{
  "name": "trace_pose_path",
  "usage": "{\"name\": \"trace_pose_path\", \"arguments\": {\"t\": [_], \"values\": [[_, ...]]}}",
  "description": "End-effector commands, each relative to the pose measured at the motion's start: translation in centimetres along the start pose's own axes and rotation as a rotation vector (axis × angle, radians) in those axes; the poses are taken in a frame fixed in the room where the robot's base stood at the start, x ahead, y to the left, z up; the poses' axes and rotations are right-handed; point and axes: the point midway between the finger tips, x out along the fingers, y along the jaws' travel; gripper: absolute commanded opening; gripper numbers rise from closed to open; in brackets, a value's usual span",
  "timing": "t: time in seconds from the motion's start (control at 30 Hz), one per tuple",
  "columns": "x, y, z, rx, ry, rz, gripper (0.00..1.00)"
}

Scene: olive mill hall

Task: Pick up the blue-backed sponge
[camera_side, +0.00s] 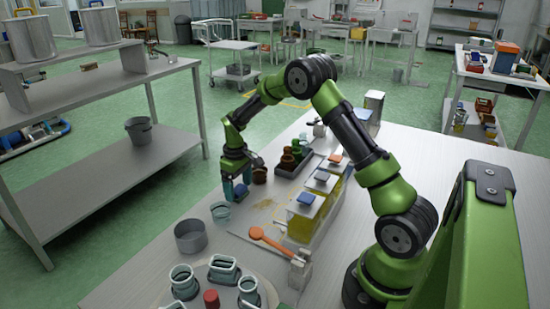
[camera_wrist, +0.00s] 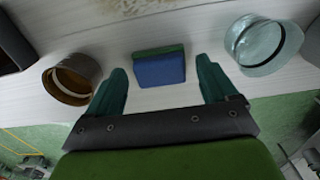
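The blue-backed sponge (camera_wrist: 159,70) lies on the pale tabletop in the wrist view, its blue face showing and a green strip along its far edge. My gripper (camera_wrist: 161,64) is open, with one teal finger on each side of the sponge and a visible gap to both. In the side view my gripper (camera_side: 236,188) points down near the table's left edge. A blue patch shows by its fingers there, but I cannot tell sponge from finger clearly. Nothing appears held.
A brown jar (camera_wrist: 72,79) stands left of the fingers and a clear glass jar (camera_wrist: 262,45) right, both close. The table edge is near.

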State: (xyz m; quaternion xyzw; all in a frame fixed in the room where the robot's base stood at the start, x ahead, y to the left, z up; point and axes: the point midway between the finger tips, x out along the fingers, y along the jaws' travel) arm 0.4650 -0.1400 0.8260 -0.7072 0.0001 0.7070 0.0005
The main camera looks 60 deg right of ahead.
Motion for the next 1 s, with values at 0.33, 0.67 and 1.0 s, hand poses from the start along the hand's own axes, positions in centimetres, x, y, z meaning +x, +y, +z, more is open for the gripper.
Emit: {"name": "trace_pose_path", "arguments": {"t": [0.33,0.67,1.0], "values": [[-0.1,0.0,0.0,0.0,0.001,0.001,0.31],[-0.9,0.1,-0.1,-0.001,0.004,0.002,0.29],[-7.3,0.0,-0.1,0.0,0.005,0.002,0.29]]}}
